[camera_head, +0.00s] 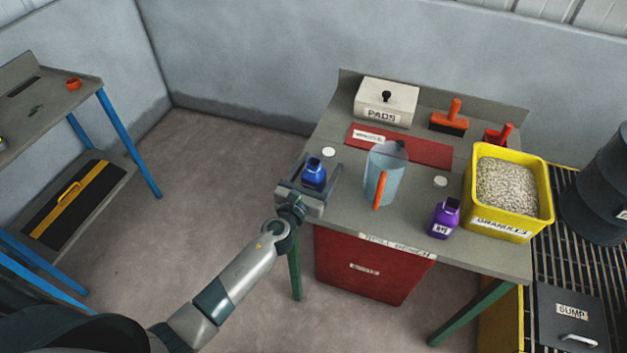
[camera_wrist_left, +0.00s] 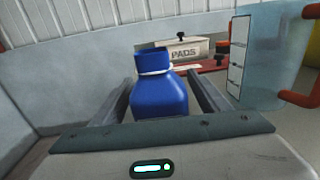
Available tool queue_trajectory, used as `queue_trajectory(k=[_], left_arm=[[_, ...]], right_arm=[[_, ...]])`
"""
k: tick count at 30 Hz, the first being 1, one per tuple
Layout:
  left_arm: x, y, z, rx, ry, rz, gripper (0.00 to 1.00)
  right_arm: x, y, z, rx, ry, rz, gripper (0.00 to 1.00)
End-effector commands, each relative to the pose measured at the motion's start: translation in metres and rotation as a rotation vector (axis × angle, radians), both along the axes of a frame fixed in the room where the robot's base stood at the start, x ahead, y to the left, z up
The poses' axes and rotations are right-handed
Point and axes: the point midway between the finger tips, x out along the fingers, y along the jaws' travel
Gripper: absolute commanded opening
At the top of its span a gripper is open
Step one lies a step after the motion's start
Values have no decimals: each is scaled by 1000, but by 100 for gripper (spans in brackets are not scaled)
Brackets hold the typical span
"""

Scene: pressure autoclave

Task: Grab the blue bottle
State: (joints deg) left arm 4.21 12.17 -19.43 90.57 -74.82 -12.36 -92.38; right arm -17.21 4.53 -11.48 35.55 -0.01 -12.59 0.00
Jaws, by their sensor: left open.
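The blue bottle (camera_head: 314,172) stands upright near the left edge of the grey table. It also shows in the left wrist view (camera_wrist_left: 160,88), with a blue cap and a pale ring at its neck. My left gripper (camera_head: 308,180) is open, with one finger on each side of the bottle. In the left wrist view the left gripper (camera_wrist_left: 165,100) has the bottle between its fingers, with a gap seen on both sides. The bottle's lower part is hidden behind the gripper body. My right gripper is not in view.
A clear jug with an orange handle (camera_head: 385,172) stands right of the bottle. A purple bottle (camera_head: 444,218), a yellow granules bin (camera_head: 500,226) and a white PADS box (camera_head: 386,102) are also on the table (camera_head: 345,214). A blue-legged bench (camera_head: 60,115) stands at left.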

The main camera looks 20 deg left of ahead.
Motion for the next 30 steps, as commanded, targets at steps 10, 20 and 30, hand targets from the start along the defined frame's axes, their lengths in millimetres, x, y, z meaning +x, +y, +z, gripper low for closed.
queue_trajectory(k=[10,20,30], left_arm=[[0,0,0,0,0,0,30],[0,0,2,0,-2,0,16],[0,0,32,0,-2,-1,16]], right_arm=[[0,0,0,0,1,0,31],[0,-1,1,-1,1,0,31],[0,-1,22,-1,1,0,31]])
